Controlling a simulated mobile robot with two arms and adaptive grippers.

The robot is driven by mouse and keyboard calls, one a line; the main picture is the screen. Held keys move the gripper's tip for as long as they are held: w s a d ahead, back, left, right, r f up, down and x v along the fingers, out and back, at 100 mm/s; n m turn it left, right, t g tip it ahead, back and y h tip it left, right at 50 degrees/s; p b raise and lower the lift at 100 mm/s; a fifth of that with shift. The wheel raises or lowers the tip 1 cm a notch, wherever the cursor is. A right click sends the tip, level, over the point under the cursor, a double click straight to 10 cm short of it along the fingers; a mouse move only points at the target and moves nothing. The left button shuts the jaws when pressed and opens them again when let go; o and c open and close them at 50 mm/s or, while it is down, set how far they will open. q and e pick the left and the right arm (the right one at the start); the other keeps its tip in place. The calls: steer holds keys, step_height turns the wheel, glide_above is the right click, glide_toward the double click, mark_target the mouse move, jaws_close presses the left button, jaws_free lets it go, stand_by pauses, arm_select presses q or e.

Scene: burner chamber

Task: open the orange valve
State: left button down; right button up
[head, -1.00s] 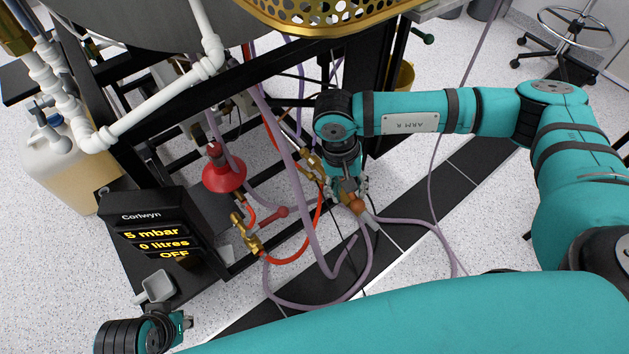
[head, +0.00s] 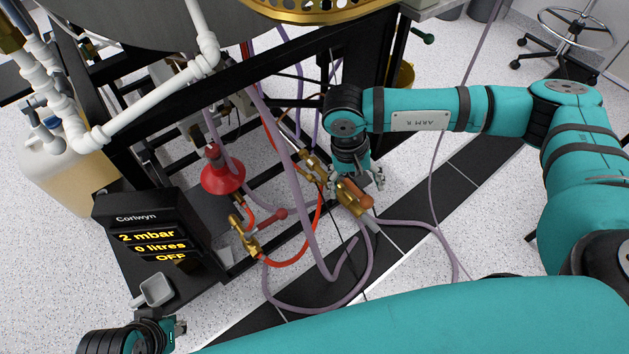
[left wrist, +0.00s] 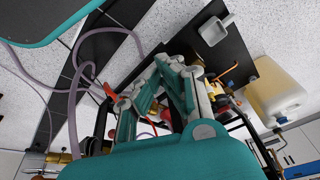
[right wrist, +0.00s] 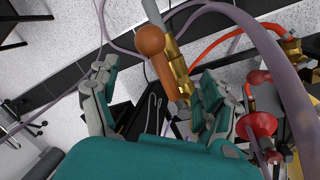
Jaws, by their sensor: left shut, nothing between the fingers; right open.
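The orange valve has an orange handle with a rounded end (head: 357,193) on a brass body (head: 345,199), low at the frame's front. In the right wrist view the orange handle (right wrist: 152,48) lies beside the brass body (right wrist: 175,62), roughly in line with it. My right gripper (head: 355,182) is open above the valve. In its wrist view the handle shows between the spread fingers (right wrist: 158,78), apart from both. My left gripper (head: 181,331) is shut and empty at lower left, away from the valve. Its fingers also show in the left wrist view (left wrist: 184,66).
A red-handled valve (head: 268,218) and a red funnel-shaped piece (head: 222,172) are left of the orange valve. Mauve hoses (head: 305,215) loop around it. A Coriwyn display (head: 150,238) reads 2 mbar, 0 litres, OFF. Black frame bars (head: 290,70) stand behind.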

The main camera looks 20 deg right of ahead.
steer(key=shift+r, duration=0.15)
steer(key=shift+a+r+p, duration=0.2)
steer(key=shift+r+p, duration=0.25)
steer(key=shift+a+r+p, duration=0.2)
steer(key=shift+r+p, duration=0.25)
steer(key=shift+r, duration=0.4)
steer(key=shift+a+r+p, duration=0.15)
steer(key=shift+r+p, duration=0.35)
steer(key=shift+r, duration=0.3)
arm_select(q)
steer(key=s+x, duration=0.1)
steer(key=x, duration=0.9)
steer(key=shift+s+d+f+g+p, duration=0.15)
steer(key=shift+s+f+g+p, duration=0.15)
steer(key=shift+f+p, duration=0.1)
arm_select(e)
steer(key=shift+w+a+r, duration=0.1)
steer(key=shift+a+r, duration=0.05)
steer(key=shift+r, duration=0.5)
